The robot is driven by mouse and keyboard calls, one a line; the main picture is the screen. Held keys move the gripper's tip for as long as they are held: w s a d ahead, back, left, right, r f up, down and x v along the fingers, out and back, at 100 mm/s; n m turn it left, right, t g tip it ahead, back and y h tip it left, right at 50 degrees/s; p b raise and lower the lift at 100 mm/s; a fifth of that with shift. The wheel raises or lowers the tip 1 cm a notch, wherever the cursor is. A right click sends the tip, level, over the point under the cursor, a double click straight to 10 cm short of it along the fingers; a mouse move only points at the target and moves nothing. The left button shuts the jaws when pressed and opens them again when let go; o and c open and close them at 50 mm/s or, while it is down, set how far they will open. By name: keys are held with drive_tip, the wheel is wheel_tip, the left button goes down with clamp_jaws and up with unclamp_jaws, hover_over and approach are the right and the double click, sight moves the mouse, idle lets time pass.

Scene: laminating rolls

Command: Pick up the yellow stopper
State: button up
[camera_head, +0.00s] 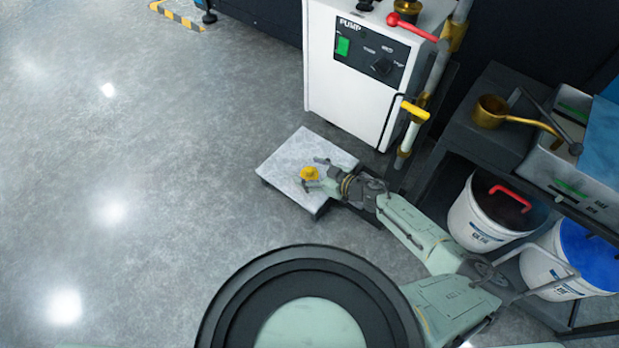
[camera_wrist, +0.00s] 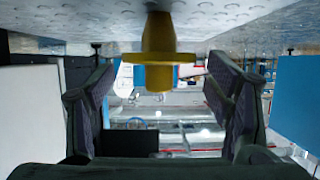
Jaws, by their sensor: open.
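The yellow stopper (camera_head: 309,173) stands on a low grey metal-topped platform (camera_head: 287,158) in the head view. In the wrist view the yellow stopper (camera_wrist: 158,45) shows at the top middle, between and beyond the two fingers. My gripper (camera_head: 312,174) reaches in from the right, low over the platform, with its fingers on either side of the stopper. It also shows in the wrist view (camera_wrist: 162,95), with its two dark finger pads wide apart and nothing held between them. I cannot tell whether either finger touches the stopper.
A white pump cabinet (camera_head: 350,85) stands just behind the platform, with a pipe and a yellow-handled valve (camera_head: 415,111) at its right. A dark shelf on the right holds a brass ladle (camera_head: 491,111) and white buckets (camera_head: 478,222). The floor at the left is clear.

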drive_tip(key=shift+w, duration=0.1)
drive_tip(key=shift+c, duration=0.3)
drive_tip(key=c, duration=1.6)
drive_tip(key=shift+o, duration=0.2)
